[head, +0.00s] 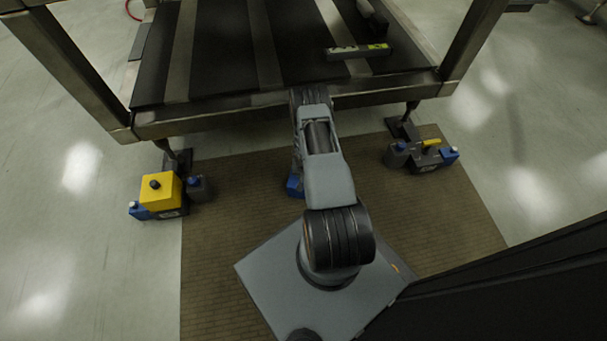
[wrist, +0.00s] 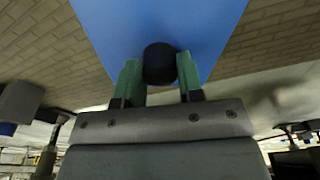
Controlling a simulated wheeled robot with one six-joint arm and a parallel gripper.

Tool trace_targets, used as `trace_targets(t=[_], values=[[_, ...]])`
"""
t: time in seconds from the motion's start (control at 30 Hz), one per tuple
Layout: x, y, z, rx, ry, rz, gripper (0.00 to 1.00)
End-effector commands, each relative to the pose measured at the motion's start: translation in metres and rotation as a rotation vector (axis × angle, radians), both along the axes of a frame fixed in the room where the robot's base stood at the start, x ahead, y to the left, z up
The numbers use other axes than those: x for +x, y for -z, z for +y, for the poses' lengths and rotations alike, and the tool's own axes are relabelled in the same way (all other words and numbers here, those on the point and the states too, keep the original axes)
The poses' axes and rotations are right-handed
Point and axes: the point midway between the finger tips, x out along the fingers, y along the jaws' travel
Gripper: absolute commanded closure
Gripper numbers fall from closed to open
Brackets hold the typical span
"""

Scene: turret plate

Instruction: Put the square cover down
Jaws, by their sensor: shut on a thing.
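The square cover is a flat blue piece (wrist: 165,25) with a round black knob (wrist: 160,62), filling the top middle of the wrist view. My gripper (wrist: 159,76) has its two green fingers closed on either side of the knob. In the head view, only a small blue part of the cover (head: 294,186) shows beside my arm, over the brown mat; my arm hides the rest and my gripper. Whether the cover touches anything beneath it cannot be told.
A metal-framed table (head: 290,112) with dark panels stands ahead. A yellow box with a black knob (head: 161,190) sits among blocks by its left leg. A grey unit with blue caps and a yellow handle (head: 425,153) stands by the right leg. The brown mat (head: 235,225) between is mostly bare.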

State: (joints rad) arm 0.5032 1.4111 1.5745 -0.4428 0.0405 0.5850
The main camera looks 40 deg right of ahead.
Motion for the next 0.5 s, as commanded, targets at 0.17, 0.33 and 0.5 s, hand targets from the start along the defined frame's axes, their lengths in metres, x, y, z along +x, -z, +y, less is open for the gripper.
trace_targets(t=[0.17,0.33,0.5], values=[[0.0003,-0.0016,-0.0001,-0.001,0.0,-0.001,1.0],[0.0004,0.0029,-0.0001,-0.001,0.0,-0.001,1.0],[0.0002,0.0025,0.0002,0.0,0.0,0.0,0.55]])
